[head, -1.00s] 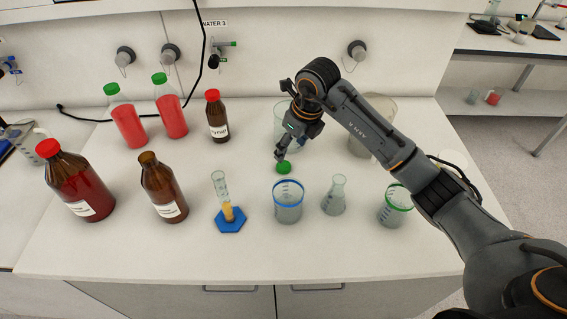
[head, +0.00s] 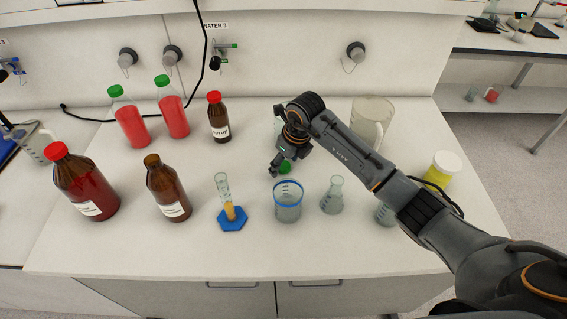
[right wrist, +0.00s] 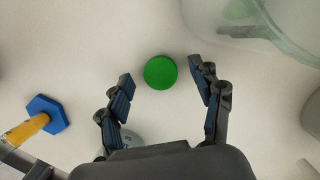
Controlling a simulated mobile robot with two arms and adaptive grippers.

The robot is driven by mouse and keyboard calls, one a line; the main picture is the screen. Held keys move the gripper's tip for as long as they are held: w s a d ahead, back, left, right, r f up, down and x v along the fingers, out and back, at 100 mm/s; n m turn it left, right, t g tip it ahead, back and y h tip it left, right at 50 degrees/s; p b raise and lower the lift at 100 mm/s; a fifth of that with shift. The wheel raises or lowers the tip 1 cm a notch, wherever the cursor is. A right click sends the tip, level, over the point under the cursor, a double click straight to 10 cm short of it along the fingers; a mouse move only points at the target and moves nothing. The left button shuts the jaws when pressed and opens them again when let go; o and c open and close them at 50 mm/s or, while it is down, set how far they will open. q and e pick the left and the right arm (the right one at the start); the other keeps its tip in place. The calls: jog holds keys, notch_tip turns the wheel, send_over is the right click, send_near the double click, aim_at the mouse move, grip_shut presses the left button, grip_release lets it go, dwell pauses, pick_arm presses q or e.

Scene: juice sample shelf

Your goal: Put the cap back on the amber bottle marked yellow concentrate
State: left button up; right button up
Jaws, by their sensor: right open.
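An amber bottle (head: 167,190) with no cap stands upright at the front left of the bench; its white label is too small to read. A green cap (head: 286,167) lies on the bench behind the blue-rimmed beaker, partly hidden by my right gripper (head: 279,167). In the right wrist view, the cap (right wrist: 160,72) lies between the two fingertips of my right gripper (right wrist: 162,76). The gripper is open, with a gap on each side of the cap. My left gripper is not in view.
The blue-rimmed beaker (head: 288,204), a flask (head: 333,196) and a cylinder on a blue base (head: 232,219) stand in front. A red-capped syrup bottle (head: 218,120) and a larger red-capped bottle (head: 84,185) stand left.

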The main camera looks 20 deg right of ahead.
jog(key=c, duration=0.8)
jog(key=shift+o, duration=0.2)
jog(key=shift+r, duration=0.1)
